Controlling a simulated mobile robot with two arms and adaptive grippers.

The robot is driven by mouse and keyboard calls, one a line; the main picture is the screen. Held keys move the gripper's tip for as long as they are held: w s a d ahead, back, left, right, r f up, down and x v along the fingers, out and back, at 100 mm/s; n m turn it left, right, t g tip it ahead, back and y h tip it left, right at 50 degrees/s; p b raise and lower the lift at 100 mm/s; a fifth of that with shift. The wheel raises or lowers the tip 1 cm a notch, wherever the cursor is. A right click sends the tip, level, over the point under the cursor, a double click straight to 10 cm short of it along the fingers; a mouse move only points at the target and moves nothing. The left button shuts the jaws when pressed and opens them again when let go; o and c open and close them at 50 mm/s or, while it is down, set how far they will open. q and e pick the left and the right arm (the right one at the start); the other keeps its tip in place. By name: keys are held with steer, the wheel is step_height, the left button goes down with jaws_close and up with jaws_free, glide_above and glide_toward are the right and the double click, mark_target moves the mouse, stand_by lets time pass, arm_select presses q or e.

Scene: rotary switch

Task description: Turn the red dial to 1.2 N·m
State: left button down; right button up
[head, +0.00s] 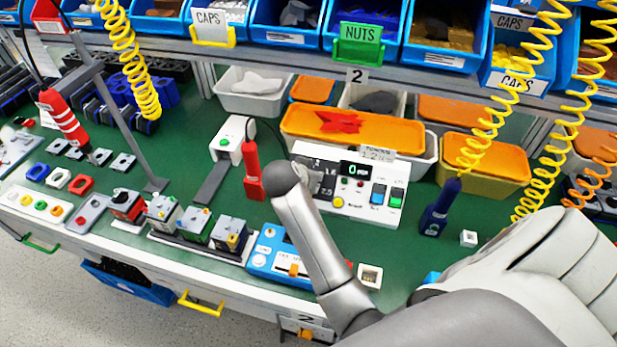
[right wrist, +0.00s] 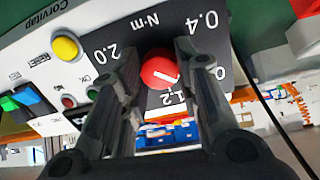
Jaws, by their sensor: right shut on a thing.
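The red dial (right wrist: 160,70) sits on a dark scale plate (right wrist: 106,40) marked N·m in the right wrist view. The legible numbers are 2.0 at upper left, 0.4 at upper right and 1.2 just below the dial. A white line on the dial slants toward the lower right; its exact reading is unclear. My right gripper (right wrist: 160,68) is shut on the dial, one finger on each side. In the head view the white control panel (head: 341,207) shows, but my right arm hides the dial. My left gripper is out of view.
A red screwdriver (head: 253,175) hangs left of the panel and a blue one (head: 440,208) hangs right of it. Orange-lidded bins (head: 350,128) stand behind. A blue fixture (head: 265,250) sits in front.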

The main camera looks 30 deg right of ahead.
steer(key=shift+s+f, duration=0.2)
steer(key=shift+f, duration=0.15)
steer(key=o, duration=1)
steer(key=shift+r, duration=0.1)
steer(key=shift+o, duration=0.2)
steer(key=shift+w, duration=0.15)
steer(key=shift+r, duration=0.1)
